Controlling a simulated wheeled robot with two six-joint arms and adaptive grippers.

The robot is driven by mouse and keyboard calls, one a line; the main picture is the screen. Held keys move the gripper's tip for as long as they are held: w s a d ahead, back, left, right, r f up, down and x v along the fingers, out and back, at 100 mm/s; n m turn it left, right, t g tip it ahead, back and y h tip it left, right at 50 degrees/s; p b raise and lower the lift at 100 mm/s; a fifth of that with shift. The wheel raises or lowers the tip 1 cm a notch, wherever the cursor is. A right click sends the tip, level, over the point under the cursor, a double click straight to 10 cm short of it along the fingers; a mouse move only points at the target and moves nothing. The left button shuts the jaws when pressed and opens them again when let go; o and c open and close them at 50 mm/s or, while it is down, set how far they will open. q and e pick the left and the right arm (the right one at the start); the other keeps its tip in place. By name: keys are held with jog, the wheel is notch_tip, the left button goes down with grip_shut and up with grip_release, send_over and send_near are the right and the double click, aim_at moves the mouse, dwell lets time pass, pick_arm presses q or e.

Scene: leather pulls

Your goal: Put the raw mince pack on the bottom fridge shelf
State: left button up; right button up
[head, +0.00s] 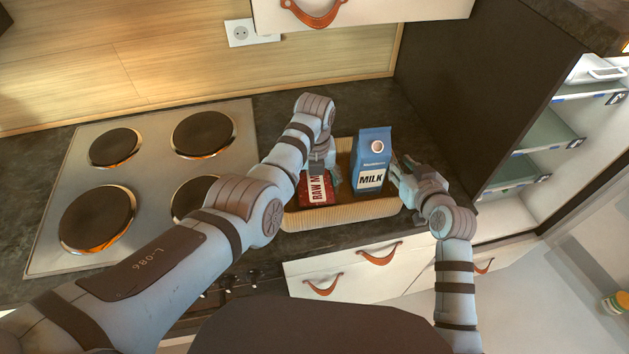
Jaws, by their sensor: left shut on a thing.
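The raw mince pack (315,188) is red with a white label reading "RAW M"; part of it is hidden by my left gripper. It is at the wicker basket (345,213) on the dark counter. My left gripper (326,172) is shut on the pack from above. My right gripper (398,174) is at the basket's right side, just right of the milk carton; its finger gap is too small to read. The fridge (500,228) stands open at the right, with glass shelves (548,135) one above another; the lower part is partly cut off by the cabinet side.
A blue milk carton (372,160) stands upright in the basket between my grippers. A hob (150,185) lies left. A tall dark cabinet side (465,95) stands between the basket and the fridge interior. A white container (598,70) sits on an upper shelf. A jar (614,303) shows at right.

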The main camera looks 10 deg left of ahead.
pick_arm(q)
jog(key=o, duration=1.7)
jog(key=shift+f, duration=0.1)
